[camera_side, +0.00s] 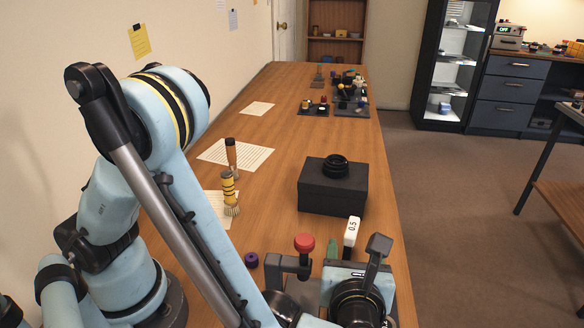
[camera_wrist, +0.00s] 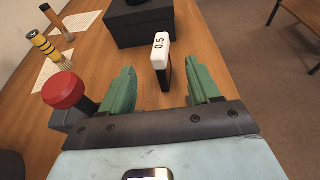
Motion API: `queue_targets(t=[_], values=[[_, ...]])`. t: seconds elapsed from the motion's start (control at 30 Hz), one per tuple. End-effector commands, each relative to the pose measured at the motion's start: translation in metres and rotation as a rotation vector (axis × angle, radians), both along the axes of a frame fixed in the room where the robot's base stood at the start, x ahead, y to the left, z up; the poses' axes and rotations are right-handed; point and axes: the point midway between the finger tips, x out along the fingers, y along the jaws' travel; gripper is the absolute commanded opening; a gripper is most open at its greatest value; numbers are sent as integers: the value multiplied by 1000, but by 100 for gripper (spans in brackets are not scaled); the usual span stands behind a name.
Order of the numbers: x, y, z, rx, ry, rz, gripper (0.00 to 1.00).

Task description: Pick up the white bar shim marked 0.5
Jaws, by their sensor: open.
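The white bar shim marked 0.5 (camera_wrist: 161,47) stands upright in the wrist view, its white top showing the number and its lower part dark. It also shows in the side view (camera_side: 352,230), just beyond my gripper, whose body hides its lower part. My gripper (camera_wrist: 163,86) is open, with one green finger on each side of the shim in the picture. The shim appears between the fingers with a gap on both sides. I cannot tell how far it is in depth from the fingertips.
A black box (camera_side: 333,188) with a black lens ring (camera_side: 335,165) on it stands behind the shim. A yellow-banded brush (camera_side: 229,190), a wooden-handled tool (camera_side: 231,153) and papers (camera_side: 236,154) lie to the left. A small purple ring (camera_side: 251,260) is near my arm. The table's right edge is close.

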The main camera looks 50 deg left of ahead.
Motion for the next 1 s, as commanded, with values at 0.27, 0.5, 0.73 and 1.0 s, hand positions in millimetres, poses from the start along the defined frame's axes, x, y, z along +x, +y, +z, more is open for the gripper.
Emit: queue_targets(t=[0.27,0.5,0.73,1.0], values=[[15,16,-10,-1,-1,3,62],[35,37,-18,0,0,5,62],[50,51,-24,0,0,2,62],[51,51,-25,-1,1,0,57]])
